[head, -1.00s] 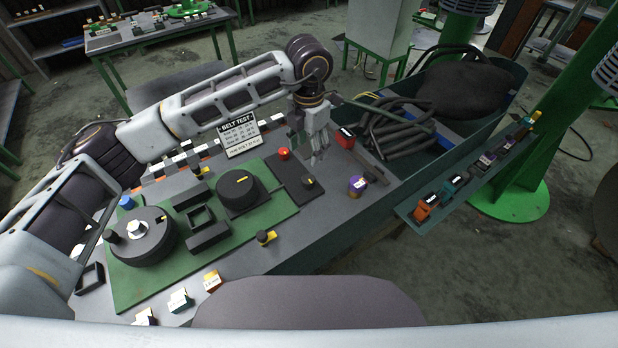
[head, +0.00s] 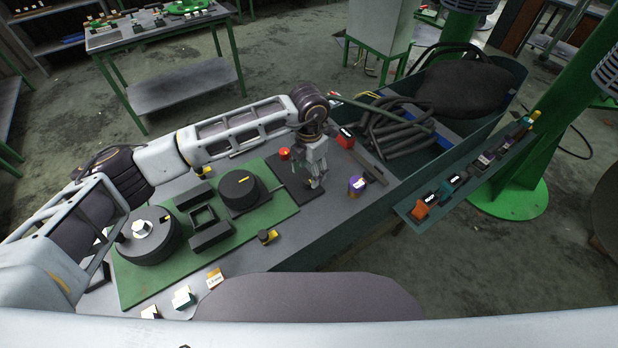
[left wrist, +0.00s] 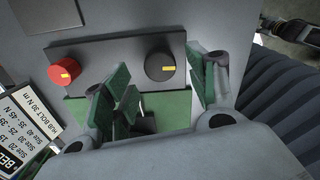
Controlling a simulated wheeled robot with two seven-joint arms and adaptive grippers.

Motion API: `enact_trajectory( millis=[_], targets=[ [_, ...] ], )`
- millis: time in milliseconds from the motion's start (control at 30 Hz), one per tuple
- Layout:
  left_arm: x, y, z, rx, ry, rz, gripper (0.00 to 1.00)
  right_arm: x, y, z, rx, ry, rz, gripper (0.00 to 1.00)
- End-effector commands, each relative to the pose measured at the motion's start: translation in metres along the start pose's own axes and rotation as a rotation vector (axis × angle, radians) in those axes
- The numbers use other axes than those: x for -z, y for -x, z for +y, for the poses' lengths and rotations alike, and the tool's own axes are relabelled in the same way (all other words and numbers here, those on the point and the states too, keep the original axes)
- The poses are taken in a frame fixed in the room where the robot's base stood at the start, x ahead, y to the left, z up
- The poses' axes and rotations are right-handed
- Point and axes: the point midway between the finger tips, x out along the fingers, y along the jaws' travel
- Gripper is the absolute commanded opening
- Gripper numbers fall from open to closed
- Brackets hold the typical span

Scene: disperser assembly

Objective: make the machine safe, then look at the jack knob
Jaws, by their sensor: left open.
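A dark control panel (head: 288,184) lies on the bench, with a red knob (head: 285,153) at its far end. In the left wrist view the red knob (left wrist: 63,73) and a black knob (left wrist: 160,67) sit on this panel, each with a yellow mark. No label shows which is the jack knob. My left gripper (head: 318,184) is over the panel's right end and hides the black knob in the head view. In the left wrist view its green-padded fingers (left wrist: 165,90) are apart and empty, and the black knob shows between them. My right gripper is not in view.
A green plate (head: 130,290) carries a large black disc (head: 150,243) and a big black dial (head: 240,190). A purple-and-yellow piece (head: 357,185) stands right of the gripper. A bin (head: 500,105) holds black hoses. A text card (left wrist: 22,125) shows beside the panel.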

Motion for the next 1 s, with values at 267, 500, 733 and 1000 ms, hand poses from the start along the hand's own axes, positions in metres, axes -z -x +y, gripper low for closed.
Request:
enact_trajectory(
  millis=[267,500,733,1000],
  targets=[
    [0.0,-0.033,0.0,0.0,0.0,0.001,0.58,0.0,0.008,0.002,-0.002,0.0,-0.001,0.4],
    [0.0,-0.046,0.0,-0.001,0.0,-0.001,0.58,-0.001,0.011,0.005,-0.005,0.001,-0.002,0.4],
    [0.0,-0.047,0.0,-0.001,0.0,-0.001,0.58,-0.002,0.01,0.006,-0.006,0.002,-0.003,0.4],
    [0.0,-0.047,0.0,-0.001,0.0,-0.001,0.33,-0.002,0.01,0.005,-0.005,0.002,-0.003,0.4]
  ],
)
